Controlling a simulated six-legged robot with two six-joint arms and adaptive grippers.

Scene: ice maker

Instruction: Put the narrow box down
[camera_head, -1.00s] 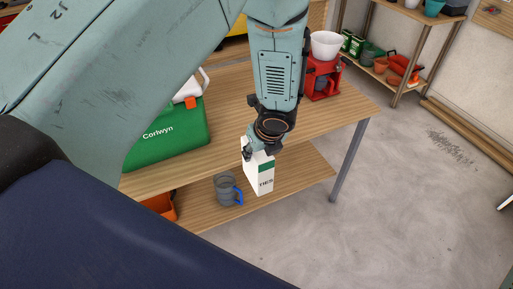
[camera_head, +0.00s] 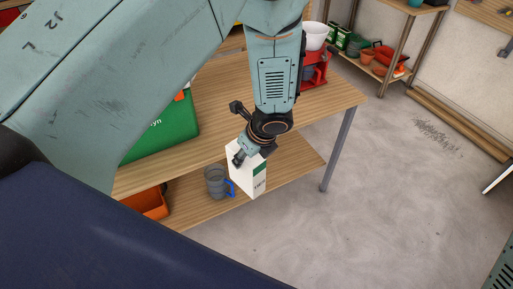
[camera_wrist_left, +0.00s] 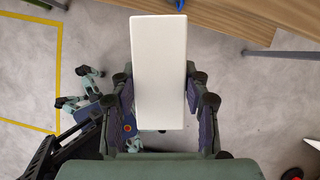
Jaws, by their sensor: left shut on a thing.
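The narrow box (camera_head: 247,172) is white with a green band and dark lettering on its side. My left gripper (camera_head: 247,150) is shut on the top of it, and the box hangs tilted at the table's front edge. In the left wrist view the box's white face (camera_wrist_left: 158,70) sits between the two dark finger pads of my left gripper (camera_wrist_left: 158,112). In the head view the box is in front of the lower shelf (camera_head: 290,165); I cannot tell whether it touches it. My right gripper is not seen.
A grey mug with a blue handle (camera_head: 216,182) stands on the lower shelf just left of the box. An orange bin (camera_head: 148,203) is further left. A green case (camera_head: 165,135) and a red machine with a white bowl (camera_head: 314,68) stand on the tabletop.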

